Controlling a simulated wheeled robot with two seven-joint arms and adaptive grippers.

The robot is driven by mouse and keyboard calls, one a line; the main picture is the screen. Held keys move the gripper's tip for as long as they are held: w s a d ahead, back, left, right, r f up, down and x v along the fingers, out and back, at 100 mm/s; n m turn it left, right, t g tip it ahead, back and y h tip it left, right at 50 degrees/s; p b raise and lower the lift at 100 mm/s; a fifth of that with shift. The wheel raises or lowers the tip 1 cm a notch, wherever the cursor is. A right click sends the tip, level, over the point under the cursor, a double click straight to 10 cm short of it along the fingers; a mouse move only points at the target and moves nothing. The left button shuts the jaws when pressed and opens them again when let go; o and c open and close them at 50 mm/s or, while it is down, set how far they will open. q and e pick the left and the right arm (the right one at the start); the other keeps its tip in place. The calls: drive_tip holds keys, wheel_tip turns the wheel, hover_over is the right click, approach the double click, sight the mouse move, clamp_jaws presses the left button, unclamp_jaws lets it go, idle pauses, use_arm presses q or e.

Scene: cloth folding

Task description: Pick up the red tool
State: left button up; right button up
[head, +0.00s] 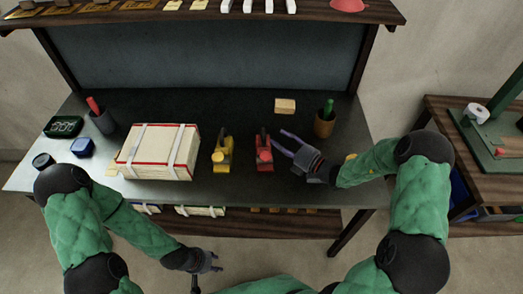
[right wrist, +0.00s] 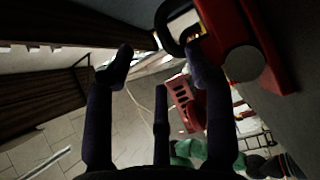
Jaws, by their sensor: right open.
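The red tool (head: 264,153) stands upright on the dark worktable, right of a similar yellow tool (head: 223,153). My right gripper (head: 280,143) is open, its fingers pointing left beside the red tool's right side. In the right wrist view the red tool (right wrist: 252,32) looms large at the upper right. There one finger of the open gripper (right wrist: 158,65) overlaps the tool's edge; I cannot tell whether it touches. The tool is not held. My left gripper (head: 217,262) is low, in front of the table's front edge, away from the tools; its finger opening is unclear.
A wooden block (head: 285,106) and a cup with a green-handled item (head: 325,121) stand behind my right gripper. A shelf (head: 200,14) overhangs the back. Bare tabletop lies behind the tools.

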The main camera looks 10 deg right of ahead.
sight(264, 131)
drive_tip(key=x, duration=0.3)
drive_tip(key=shift+b, duration=0.3)
drive_tip(key=b+x, duration=0.2)
drive_tip(key=x, duration=0.2)
drive_tip(key=shift+w+a+f, duration=0.1)
drive_tip(key=shift+a+f, duration=0.05)
drive_tip(key=shift+a, duration=0.1)
drive_tip(key=shift+w+a+b, duration=0.15)
drive_tip(key=shift+w+b, duration=0.15)
clamp_jaws()
drive_tip(key=shift+r, duration=0.25)
